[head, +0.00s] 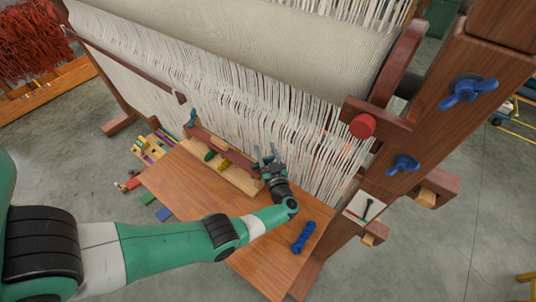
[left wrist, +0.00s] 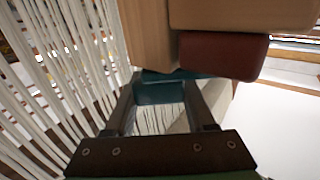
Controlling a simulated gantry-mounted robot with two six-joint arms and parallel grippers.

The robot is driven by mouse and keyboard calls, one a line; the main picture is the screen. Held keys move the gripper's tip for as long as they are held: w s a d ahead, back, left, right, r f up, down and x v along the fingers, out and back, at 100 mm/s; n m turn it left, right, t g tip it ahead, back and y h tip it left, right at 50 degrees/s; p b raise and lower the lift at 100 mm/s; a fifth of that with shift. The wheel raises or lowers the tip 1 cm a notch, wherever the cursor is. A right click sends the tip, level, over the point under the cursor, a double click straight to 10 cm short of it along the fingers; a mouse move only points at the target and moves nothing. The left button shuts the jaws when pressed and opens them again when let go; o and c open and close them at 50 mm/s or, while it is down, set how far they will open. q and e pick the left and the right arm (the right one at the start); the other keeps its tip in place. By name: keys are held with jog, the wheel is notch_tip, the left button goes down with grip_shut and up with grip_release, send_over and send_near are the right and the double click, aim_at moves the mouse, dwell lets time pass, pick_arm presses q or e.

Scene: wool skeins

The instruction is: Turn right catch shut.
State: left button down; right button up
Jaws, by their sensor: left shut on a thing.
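A wooden rack (head: 238,178) with a dark red bar (head: 215,143) stands at the back of the table, against the white loom threads. A teal left catch (head: 191,118) stands up at the bar's left end. My left gripper (head: 268,157) is at the bar's right end. In the left wrist view the teal right catch (left wrist: 160,92) lies between its two dark fingers, under the end of the red bar (left wrist: 222,55); the gripper is shut on it. In the head view the gripper hides most of this catch. The right gripper is out of view.
Green and yellow pieces (head: 223,165) lie on the rack. The loom post (head: 425,150) with blue wing knobs stands at the right. The table's middle left is clear.

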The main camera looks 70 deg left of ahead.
pick_arm(q)
jog(key=shift+s+n+g+b, duration=0.25)
jog(key=shift+n+g+b, duration=0.6)
jog(key=shift+g, duration=0.45)
jog(key=shift+c, duration=1.2)
grip_release()
jog(key=d, duration=1.1)
jog(key=shift+d, duration=0.25)
